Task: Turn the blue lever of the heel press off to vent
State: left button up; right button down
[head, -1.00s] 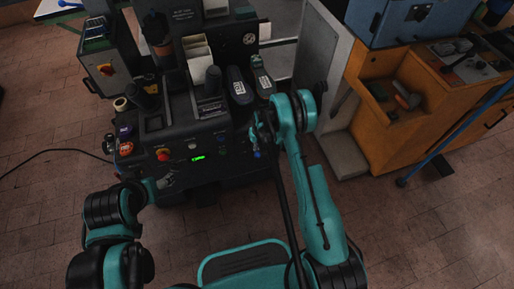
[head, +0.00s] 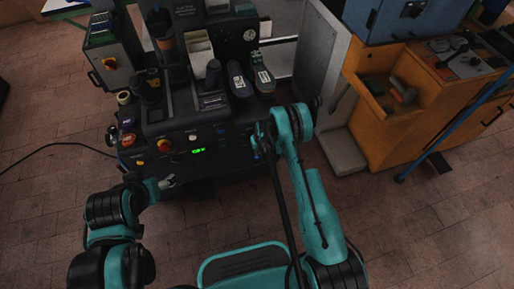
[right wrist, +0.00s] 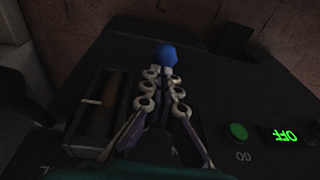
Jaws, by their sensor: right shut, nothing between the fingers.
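The heel press (head: 185,125) is a dark machine in the middle of the head view. Its blue lever shows in the right wrist view as a blue knob (right wrist: 165,55) just beyond my fingertips. My right gripper (right wrist: 164,72) is shut and empty, its tips at or against the knob; I cannot tell if they touch. In the head view my right gripper (head: 258,145) is at the press's right front, and the lever is mostly hidden there. My left gripper (head: 167,182) is small, low before the press's left front; its jaws are unclear.
A green display (right wrist: 287,135) reads OFF beside a green GO button (right wrist: 239,131). A red knob (head: 163,145) is on the press's front left. An orange bench (head: 415,120) with a blue box stands right, past a grey panel (head: 325,50). The brick floor nearer me is clear.

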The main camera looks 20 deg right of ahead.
jog(key=shift+s+f, duration=0.1)
jog(key=shift+f, duration=1.15)
jog(key=shift+f, duration=0.15)
